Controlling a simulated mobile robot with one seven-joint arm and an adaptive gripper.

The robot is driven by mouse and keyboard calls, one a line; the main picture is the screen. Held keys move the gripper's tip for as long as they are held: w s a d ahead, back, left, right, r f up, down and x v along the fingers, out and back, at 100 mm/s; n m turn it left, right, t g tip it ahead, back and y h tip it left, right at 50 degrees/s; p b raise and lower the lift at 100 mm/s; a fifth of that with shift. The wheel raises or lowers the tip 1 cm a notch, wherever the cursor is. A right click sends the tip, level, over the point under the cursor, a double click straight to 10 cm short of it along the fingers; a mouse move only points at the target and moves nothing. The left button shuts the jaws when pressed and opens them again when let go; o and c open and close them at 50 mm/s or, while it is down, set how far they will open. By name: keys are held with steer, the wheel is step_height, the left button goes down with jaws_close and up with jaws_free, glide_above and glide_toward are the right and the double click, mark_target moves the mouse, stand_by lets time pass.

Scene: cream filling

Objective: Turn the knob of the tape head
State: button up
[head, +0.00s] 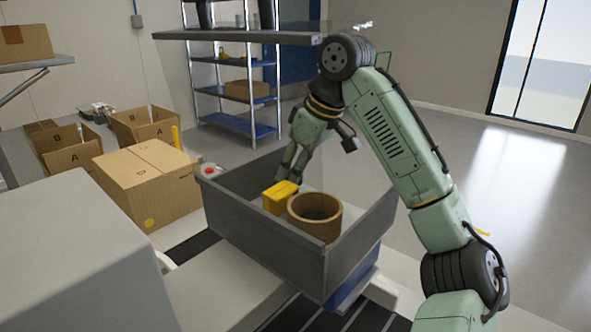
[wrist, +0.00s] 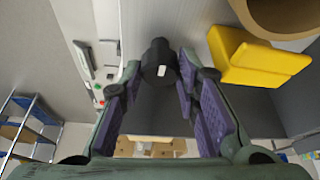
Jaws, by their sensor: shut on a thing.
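The knob (wrist: 159,62) is a small dark cylinder with a white mark, seen at the top centre of the wrist view. My gripper (wrist: 160,76) has its purple-padded fingertips on either side of the knob and is shut on it. In the head view my gripper (head: 289,170) points down at the far side of a grey bin, behind a yellow block. The knob cannot be made out in the head view. The rest of the tape head is hard to make out.
The grey bin (head: 262,247) holds the yellow block (head: 279,197) and a brown ring (head: 315,217). Cardboard boxes (head: 147,183) stand at left and metal shelves (head: 236,95) behind. A red button (head: 208,170) is beside the bin. The floor at right is clear.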

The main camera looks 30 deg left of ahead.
steer(key=shift+c, duration=1.4)
steer(key=shift+n, duration=0.3)
steer(key=n+g, duration=0.1)
steer(key=n, duration=0.1)
steer(key=n+g, duration=0.1)
steer(key=n, duration=0.1)
steer(key=shift+w+h, duration=0.1)
steer(key=shift+h, duration=0.2)
steer(key=n+g+h, duration=0.1)
steer(key=n, duration=0.3)
steer(key=shift+a+n, duration=0.1)
steer(key=shift+n, duration=0.3)
steer(key=n+h, duration=0.1)
steer(key=n, duration=0.2)
steer(key=n+g+h, duration=0.1)
steer(key=n, duration=0.2)
steer(key=shift+w+a+r, duration=0.1)
steer(key=shift+n+h, duration=0.5)
steer(key=shift+n, duration=0.7)
steer(key=shift+f, duration=0.2)
steer(key=o, duration=0.9)
